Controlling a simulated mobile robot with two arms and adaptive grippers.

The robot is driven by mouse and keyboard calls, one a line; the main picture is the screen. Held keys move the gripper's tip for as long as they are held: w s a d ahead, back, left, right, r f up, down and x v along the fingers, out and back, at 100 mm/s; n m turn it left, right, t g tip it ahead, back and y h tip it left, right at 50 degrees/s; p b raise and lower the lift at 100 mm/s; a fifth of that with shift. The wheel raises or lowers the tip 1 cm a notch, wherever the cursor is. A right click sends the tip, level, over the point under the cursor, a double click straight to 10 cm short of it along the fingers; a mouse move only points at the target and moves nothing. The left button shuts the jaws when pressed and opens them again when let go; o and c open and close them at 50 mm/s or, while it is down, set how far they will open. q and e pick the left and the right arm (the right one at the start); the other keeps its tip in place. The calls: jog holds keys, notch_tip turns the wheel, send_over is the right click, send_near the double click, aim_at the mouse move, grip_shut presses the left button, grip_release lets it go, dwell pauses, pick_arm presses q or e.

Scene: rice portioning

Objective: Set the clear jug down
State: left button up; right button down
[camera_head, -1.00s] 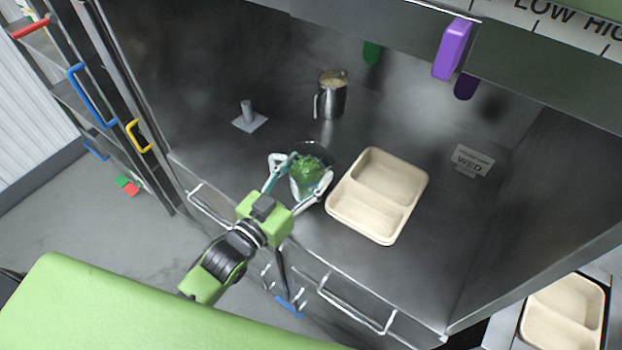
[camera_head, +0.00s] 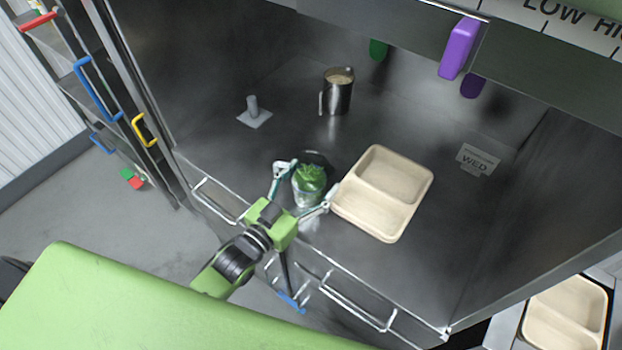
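The clear jug (camera_head: 309,193), with green leafy contents, stands upright on the steel counter (camera_head: 270,150) near its front edge, left of the beige tray. My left gripper (camera_head: 304,184) reaches in from the front with its fingers spread, one on each side of the jug. There looks to be a gap between the fingers and the jug walls, so the gripper appears open around it. The jug's lower front is partly hidden by my gripper. My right gripper is out of view.
A two-compartment beige tray (camera_head: 398,207) lies close right of the jug. A metal pitcher (camera_head: 337,98) with pale contents stands behind. A grey plate with a peg (camera_head: 254,117) is at back left. A dark round patch shows behind the jug. The counter's right side is clear.

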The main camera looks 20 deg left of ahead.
pick_arm(q)
jog(key=shift+r, duration=0.2)
jog(key=b+v, duration=0.2)
jog(key=v, duration=1)
jog(key=shift+b, duration=0.3)
